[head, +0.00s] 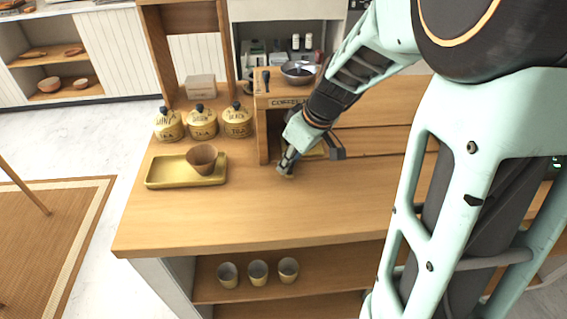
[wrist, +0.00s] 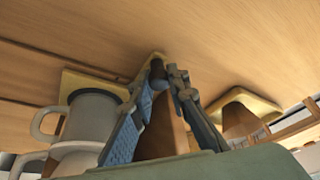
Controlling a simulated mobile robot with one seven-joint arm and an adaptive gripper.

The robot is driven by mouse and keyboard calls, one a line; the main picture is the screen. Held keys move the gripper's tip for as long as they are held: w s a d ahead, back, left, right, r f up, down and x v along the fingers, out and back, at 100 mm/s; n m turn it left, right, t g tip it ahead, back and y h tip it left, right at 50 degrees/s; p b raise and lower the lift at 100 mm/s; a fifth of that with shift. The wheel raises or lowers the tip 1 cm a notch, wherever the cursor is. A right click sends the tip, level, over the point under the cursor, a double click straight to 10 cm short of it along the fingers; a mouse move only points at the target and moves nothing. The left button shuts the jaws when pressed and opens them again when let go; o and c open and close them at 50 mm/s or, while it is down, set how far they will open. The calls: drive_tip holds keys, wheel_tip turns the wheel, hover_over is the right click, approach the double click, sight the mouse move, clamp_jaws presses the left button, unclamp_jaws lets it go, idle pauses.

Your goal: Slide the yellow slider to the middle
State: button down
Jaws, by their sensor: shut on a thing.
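My gripper (head: 287,163) reaches down to the tabletop in front of the wooden coffee stand. In the wrist view my gripper (wrist: 166,72) has its fingertips close together around a small yellow piece, which I take to be the yellow slider (wrist: 153,57). It lies at the tabletop, with a brown part showing between the fingers. In the head view only a small tan bit of the slider (head: 285,174) shows under the fingertips. The fingers hide most of it.
A yellow tray (head: 158,184) with a brown cup (head: 202,158) stands to the left. Several yellow canisters (head: 202,122) stand behind it. The coffee stand (head: 263,135) is close behind my gripper. A grey mug (wrist: 88,118) is near in the wrist view. The front tabletop is clear.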

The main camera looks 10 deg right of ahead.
drive_tip(key=d+b, duration=0.2)
drive_tip(key=d, duration=0.3)
drive_tip(key=d+b, duration=0.2)
drive_tip(key=d, duration=0.4)
drive_tip(key=s+d+b, duration=0.1)
drive_tip(key=d, duration=0.4)
drive_tip(key=shift+d+b, duration=0.4)
drive_tip(key=c, duration=1.8)
unclamp_jaws()
drive_tip(key=shift+c, duration=0.2)
drive_tip(key=shift+r, duration=0.1)
drive_tip(key=v, duration=1.2)
drive_tip(key=shift+a, duration=0.1)
